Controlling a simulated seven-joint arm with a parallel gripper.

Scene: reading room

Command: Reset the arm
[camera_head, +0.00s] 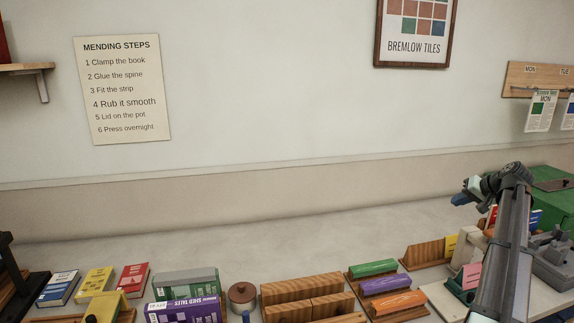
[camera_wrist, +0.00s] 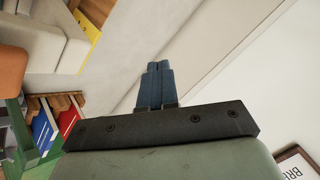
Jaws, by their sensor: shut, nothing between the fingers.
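My gripper (camera_head: 459,199) is at the right of the head view, raised above the right part of the table and pointing left. In the wrist view its two blue fingers (camera_wrist: 154,84) are together, with nothing between them. My arm reaches up from the lower right of the head view and hides part of the things behind it.
A green box (camera_head: 552,200) stands behind my arm. A poster (camera_head: 123,90) hangs on the wall.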

